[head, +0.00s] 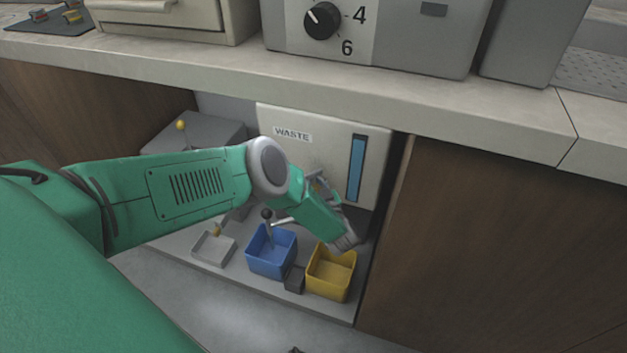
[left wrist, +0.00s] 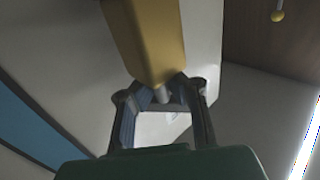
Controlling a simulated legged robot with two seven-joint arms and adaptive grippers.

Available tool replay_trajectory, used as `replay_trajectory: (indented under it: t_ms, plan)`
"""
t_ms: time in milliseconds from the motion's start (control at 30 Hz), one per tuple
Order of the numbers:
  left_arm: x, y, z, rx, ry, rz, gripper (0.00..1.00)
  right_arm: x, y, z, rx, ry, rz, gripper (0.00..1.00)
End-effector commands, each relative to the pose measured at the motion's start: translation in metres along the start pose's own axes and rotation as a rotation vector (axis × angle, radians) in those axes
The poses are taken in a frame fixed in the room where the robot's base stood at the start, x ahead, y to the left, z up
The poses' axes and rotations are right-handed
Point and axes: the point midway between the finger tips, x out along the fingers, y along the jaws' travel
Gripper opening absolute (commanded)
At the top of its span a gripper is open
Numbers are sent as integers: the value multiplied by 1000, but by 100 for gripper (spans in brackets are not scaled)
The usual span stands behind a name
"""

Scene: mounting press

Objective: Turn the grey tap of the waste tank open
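The waste tank (head: 300,155) is a pale box labelled WASTE with a blue level window, in the recess under the counter. My left arm crosses in front of it. My left gripper (head: 345,238) is in front of the tank's lower right, above the yellow bin. In the left wrist view the gripper's fingers (left wrist: 168,95) reach up to the narrow end of a yellow piece (left wrist: 150,40), with a small grey stub (left wrist: 162,95) between them. I cannot tell whether they grip it. I cannot pick out the grey tap for sure; my arm and gripper hide the tank's lower front. My right gripper is not in view.
Below are a blue bin (head: 270,262), a yellow bin (head: 330,283), a small dark box (head: 294,279) and a pale tray (head: 213,252). A black-knobbed lever (head: 267,213) stands by the blue bin. The counter edge (head: 330,88) overhangs; a brown panel (head: 500,260) closes the right.

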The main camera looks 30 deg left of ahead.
Motion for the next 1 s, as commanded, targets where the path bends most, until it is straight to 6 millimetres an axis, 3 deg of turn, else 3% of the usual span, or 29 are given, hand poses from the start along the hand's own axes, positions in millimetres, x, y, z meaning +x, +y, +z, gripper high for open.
replay_trajectory:
  t_ms: [400, 933, 1000]
  plan:
    - [-6, 0, 6, 5, -14, -147, 0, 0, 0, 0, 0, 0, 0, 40]
    - [-6, 1, 7, 5, -18, -162, 0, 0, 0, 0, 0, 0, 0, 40]
    - [-6, 1, 7, 5, -17, -162, 28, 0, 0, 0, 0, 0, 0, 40]
